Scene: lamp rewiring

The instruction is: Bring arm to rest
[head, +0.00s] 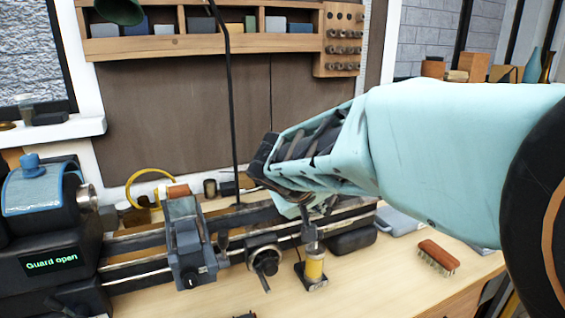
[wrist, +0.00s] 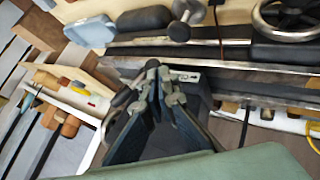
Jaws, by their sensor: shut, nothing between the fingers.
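My arm reaches in from the right in the head view, a pale teal forearm over the right part of the bench. My gripper (head: 270,165) hangs at its left end, in front of the brown back panel and above the lathe bed (head: 140,242). In the wrist view my gripper (wrist: 165,77) shows its dark linked fingers drawn together, shut and empty, with the lathe rails beyond. The arm hides part of the bench and the right end of the lathe.
A blue-capped headstock (head: 42,190) reading "Guard open" stands left. A carriage (head: 188,245) and handwheel (head: 264,260) sit along the bed. A thin dark pole (head: 231,110) rises close left of my gripper.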

